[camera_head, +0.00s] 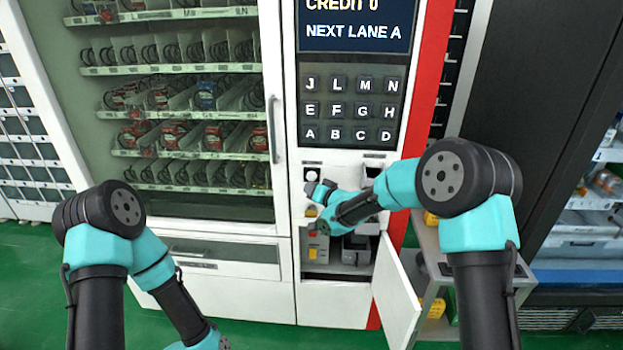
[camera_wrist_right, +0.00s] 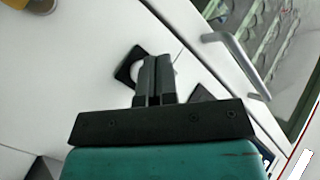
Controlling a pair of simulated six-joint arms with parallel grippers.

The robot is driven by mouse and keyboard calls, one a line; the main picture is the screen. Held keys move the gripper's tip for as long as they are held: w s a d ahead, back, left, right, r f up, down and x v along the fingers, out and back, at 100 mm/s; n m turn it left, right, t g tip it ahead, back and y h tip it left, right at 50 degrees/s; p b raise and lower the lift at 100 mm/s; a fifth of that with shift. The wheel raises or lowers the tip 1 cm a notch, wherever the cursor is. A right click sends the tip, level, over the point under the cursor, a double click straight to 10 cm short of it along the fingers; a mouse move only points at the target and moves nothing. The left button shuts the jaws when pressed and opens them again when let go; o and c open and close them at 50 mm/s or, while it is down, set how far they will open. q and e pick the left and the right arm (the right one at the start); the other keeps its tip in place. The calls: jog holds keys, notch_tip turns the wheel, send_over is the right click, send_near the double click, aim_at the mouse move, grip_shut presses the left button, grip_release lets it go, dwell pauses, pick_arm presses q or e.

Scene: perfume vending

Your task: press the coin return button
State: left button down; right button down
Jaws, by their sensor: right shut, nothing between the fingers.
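The coin return button seems to be the small white round button (camera_head: 311,176) on a dark square plate, below the keypad on the white front panel. It also shows in the right wrist view (camera_wrist_right: 137,68), partly hidden behind my fingers. My right gripper (camera_head: 313,188) is shut and empty, with its fingertips right at the button. I cannot tell whether they touch it. In the right wrist view the shut fingers (camera_wrist_right: 157,65) overlap the button's right side. My left gripper (camera_head: 222,344) is only just in view at the bottom edge, and its jaws cannot be made out.
The keypad (camera_head: 349,110) and the display (camera_head: 355,25) are above. A door handle (camera_head: 272,130) stands left of the panel. A small white door (camera_head: 398,295) hangs open below my right arm, beside an open compartment. A grey shelf cart stands at the right.

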jog(key=s, duration=0.3)
jog(key=shift+a, duration=0.2)
dwell(0.5)
jog(key=s+d+f+m+g+h, duration=0.1)
jog(key=s+d+f+g+h, duration=0.1)
jog(key=s+d+f, duration=0.45)
jog(key=s+d+f+g+h, duration=0.1)
jog(key=s+d+f+g, duration=0.2)
jog(key=f, duration=0.7)
jog(key=s+d+f+m+g+h, duration=0.1)
jog(key=s+d+f+h, duration=0.1)
jog(key=s+d+f, duration=0.35)
jog(key=s+d+f+g, duration=0.2)
jog(key=s+f, duration=0.2)
jog(key=s, duration=0.4)
jog(key=s+d+f+g+h, duration=0.1)
jog(key=s+f, duration=0.3)
jog(key=s, duration=0.4)
jog(key=s+d+f+g, duration=0.3)
jog(key=s+f, duration=0.1)
jog(key=s, duration=0.4)
jog(key=shift+h, duration=0.3)
jog(key=shift+w+f, duration=0.1)
